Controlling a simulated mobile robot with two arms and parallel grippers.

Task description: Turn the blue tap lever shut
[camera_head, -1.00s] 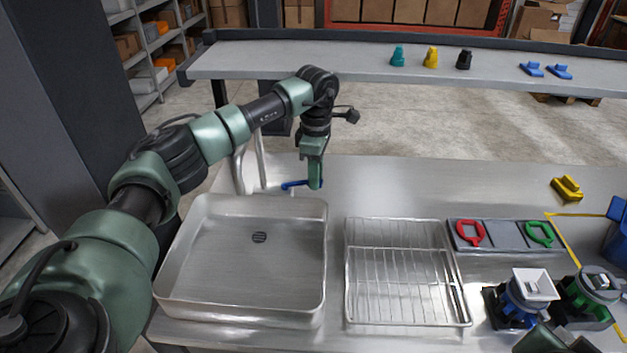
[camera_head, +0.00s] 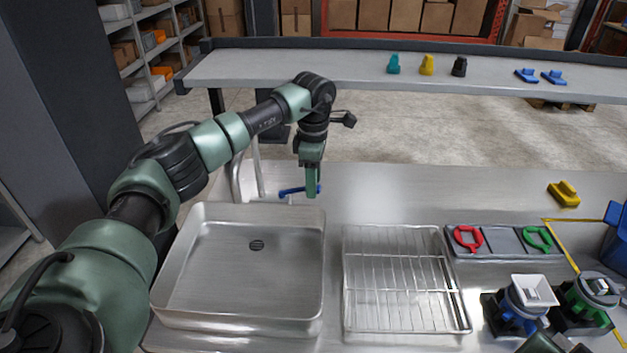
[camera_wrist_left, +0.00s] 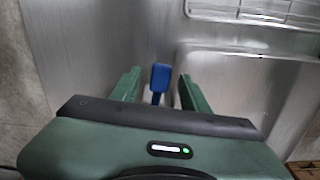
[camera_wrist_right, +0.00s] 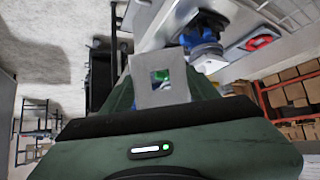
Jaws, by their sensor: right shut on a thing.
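The blue tap lever (camera_head: 290,190) lies roughly level behind the sink's back right corner, beside the grey tap pipe (camera_head: 237,178). My left gripper (camera_head: 312,192) points down at the lever's right end. In the left wrist view, its two fingers are apart, with the blue lever end (camera_wrist_left: 160,75) between them and a gap visible on either side. My right gripper (camera_wrist_right: 160,84) is shut on a pale grey square piece (camera_wrist_right: 147,97) with an opening that shows green. The head view does not clearly show its fingers.
The steel sink (camera_head: 168,290) is in front of the tap, with a wire rack (camera_head: 400,333) to its right. A tray with red and green rings (camera_head: 504,242) and two dispensers (camera_head: 515,318) stand further right. The counter behind the rack is clear.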

